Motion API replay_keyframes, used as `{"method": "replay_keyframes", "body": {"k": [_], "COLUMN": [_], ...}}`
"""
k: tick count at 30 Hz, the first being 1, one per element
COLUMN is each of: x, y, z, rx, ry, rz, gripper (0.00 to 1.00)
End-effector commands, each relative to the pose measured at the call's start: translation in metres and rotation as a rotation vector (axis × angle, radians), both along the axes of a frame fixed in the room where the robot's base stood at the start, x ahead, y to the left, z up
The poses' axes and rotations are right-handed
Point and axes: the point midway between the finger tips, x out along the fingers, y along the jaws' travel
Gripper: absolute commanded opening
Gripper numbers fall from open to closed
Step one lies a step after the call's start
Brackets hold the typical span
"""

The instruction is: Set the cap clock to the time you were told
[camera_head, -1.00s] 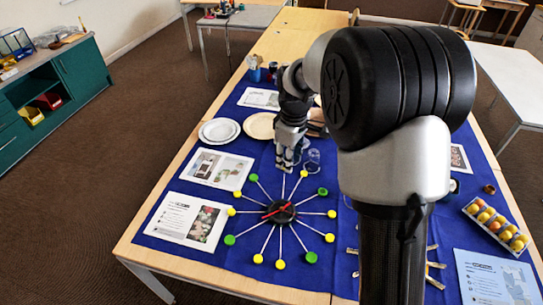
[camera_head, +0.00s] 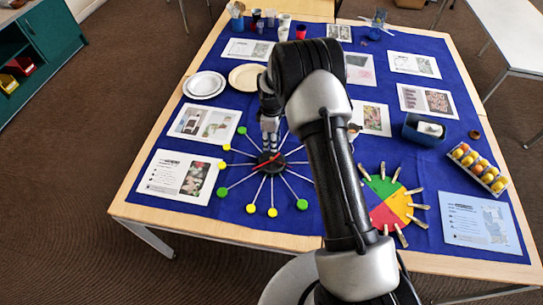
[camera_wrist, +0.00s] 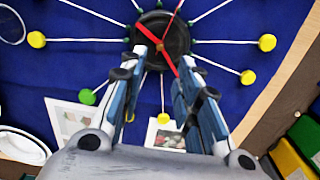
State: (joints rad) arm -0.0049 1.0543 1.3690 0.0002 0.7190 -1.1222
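The cap clock lies on the blue cloth, with a black round hub (camera_head: 268,163), thin pale spokes and yellow and green caps at their ends. Its right side is hidden behind my arm in the head view. Two red hands (camera_wrist: 156,42) cross the hub, which also shows in the wrist view (camera_wrist: 176,37). My gripper (camera_wrist: 167,62) is over the hub's edge, its two fingers apart. Part of one red hand shows between the fingers. I cannot tell whether a finger touches it. In the head view my gripper (camera_head: 270,146) points down at the hub's far side.
A red, yellow and green wheel (camera_head: 391,205) with clothespins lies right of my arm. Printed sheets (camera_head: 180,177), plates (camera_head: 204,85), a dark blue bin (camera_head: 424,130) and an egg tray (camera_head: 478,166) surround it on the blue cloth. Cups stand at the far end.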

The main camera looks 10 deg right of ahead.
Motion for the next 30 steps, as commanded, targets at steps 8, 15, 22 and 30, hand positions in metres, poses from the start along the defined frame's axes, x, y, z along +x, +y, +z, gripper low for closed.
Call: {"method": "replay_keyframes", "body": {"k": [8,15,22,30], "x": [0.000,0.000,0.000,0.000], "y": [0.000,0.000,0.000,0.000], "z": [-0.060,-0.087,-0.092,-0.091], "rx": [0.000,0.000,0.000,0.000], "ry": [0.001,0.000,-0.001,-0.001], "rz": [-0.001,-0.001,-0.001,-0.001], "gripper": [0.30,0.30,0.30,0.22]}}
